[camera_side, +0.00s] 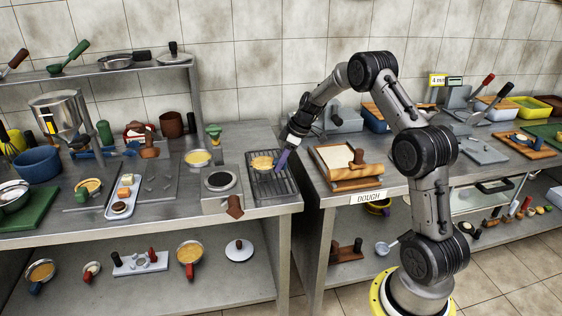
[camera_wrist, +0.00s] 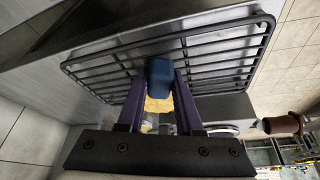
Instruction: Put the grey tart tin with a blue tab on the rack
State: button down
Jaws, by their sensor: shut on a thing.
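My gripper (camera_side: 283,160) is over the right part of the wire rack (camera_side: 284,195) in the side view. Its purple fingers, also in the wrist view (camera_wrist: 160,78), are shut on the blue tab (camera_wrist: 159,72) of the tart tin. The tin (camera_side: 262,164), with yellow filling, is at the back part of the rack. In the wrist view its yellow filling (camera_wrist: 158,105) shows between the fingers; most of the tin is hidden. The rack's bars (camera_wrist: 215,42) show around the tab. I cannot tell whether the tin touches the bars.
A square burner-like unit (camera_side: 221,182) stands left of the rack, with another yellow-filled tin (camera_side: 198,158) behind it. A wooden-framed dough board (camera_side: 348,166) is on the right counter, across a gap. A white tray (camera_side: 122,198) lies further left.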

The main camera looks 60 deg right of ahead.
jog(key=c, duration=0.5)
grip_release()
jog(key=shift+f, duration=0.1)
jog(key=v, duration=1.3)
jog(key=shift+s+r, duration=0.2)
jog(key=shift+r, duration=0.15)
jog(key=shift+d, duration=0.1)
